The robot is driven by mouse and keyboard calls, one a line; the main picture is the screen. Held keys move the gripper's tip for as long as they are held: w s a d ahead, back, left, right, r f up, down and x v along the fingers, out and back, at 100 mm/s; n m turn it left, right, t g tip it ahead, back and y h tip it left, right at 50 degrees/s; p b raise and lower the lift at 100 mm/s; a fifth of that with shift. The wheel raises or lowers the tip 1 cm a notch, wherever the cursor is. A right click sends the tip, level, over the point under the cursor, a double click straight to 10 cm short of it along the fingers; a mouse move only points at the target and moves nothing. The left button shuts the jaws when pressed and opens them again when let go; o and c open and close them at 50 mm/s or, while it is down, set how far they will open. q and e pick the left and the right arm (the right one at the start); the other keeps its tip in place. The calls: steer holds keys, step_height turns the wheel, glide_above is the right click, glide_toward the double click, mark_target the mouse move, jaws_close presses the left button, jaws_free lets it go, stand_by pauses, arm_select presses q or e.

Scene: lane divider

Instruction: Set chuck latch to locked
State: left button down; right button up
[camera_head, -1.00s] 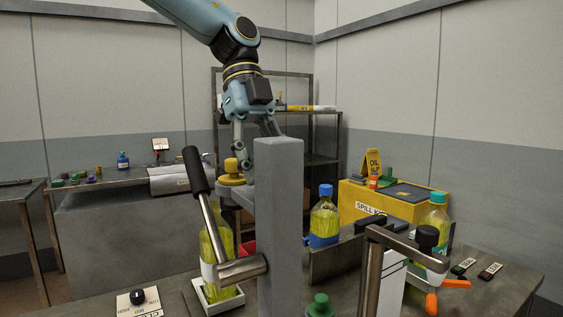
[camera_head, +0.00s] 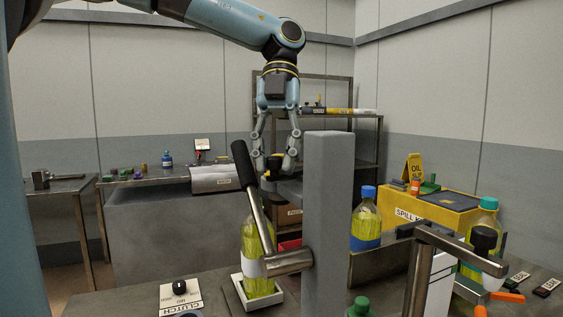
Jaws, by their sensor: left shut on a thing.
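A grey upright post (camera_head: 328,215) stands in front of me. A lever with a black grip (camera_head: 245,166) and a metal shaft leans from a metal stub (camera_head: 288,262) on the post's left side. A small yellow and dark knob (camera_head: 277,167) sits by a ledge left of the post's top. My left gripper (camera_head: 277,166) comes down from above, its two fingers on either side of this knob, shut on it. The fingers partly hide the knob. No readable label shows which part is the chuck latch. My right gripper is not in view.
A bottle (camera_head: 256,245) of yellow liquid stands in a white tray behind the lever. A metal bar frame (camera_head: 424,260), a blue-capped bottle (camera_head: 366,222) and a yellow spill-kit box (camera_head: 428,208) are on the right. A clutch dial (camera_head: 180,288) lies at the front left.

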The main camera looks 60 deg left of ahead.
arm_select(q)
steer(key=shift+a, duration=0.2)
stand_by(0.3)
steer(key=c, duration=1.1)
jaws_free()
steer(key=shift+w, duration=0.1)
steer(key=v, duration=0.8)
